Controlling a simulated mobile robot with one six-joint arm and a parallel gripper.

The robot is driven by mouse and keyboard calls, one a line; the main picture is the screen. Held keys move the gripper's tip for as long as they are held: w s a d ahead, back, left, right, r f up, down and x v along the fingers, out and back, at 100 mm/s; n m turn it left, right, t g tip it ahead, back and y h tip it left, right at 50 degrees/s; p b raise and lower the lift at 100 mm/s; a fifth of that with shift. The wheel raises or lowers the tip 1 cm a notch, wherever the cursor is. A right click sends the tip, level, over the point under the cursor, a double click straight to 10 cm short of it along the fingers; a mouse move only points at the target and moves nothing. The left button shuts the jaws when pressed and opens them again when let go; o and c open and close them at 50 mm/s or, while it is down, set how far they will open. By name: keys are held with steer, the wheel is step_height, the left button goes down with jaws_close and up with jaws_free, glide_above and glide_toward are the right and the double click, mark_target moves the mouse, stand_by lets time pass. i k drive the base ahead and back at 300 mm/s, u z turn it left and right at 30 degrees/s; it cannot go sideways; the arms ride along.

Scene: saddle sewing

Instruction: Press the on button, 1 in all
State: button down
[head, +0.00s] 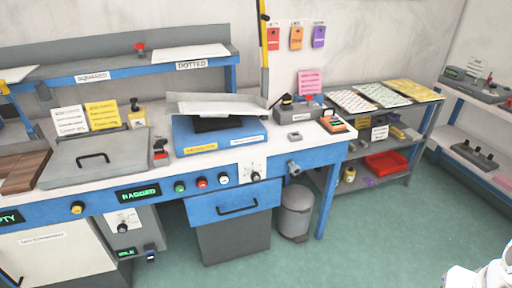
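A row of round buttons sits on the blue front edge of the workbench in the head view: a green button (180,187), a red button (202,182) and a white button (224,179). A yellow knob or button (77,208) is further left on the same edge. No readable label shows which one is the on button. None of them is touched or covered. My gripper is not in view; only a white part of my arm shows at the lower right corner, well away from the buttons.
The workbench (258,158) carries a grey lidded box (95,160) and a blue machine (220,137). A display (138,193) reads "RAGGED". A blue drawer (236,203) and grey bin (295,212) are below. The green floor in front is clear. Shelves (385,140) stand at right.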

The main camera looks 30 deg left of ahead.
mark_target(180, 189)
steer(key=u, duration=1.85)
steer(key=i, duration=1)
steer(key=z, duration=0.05)
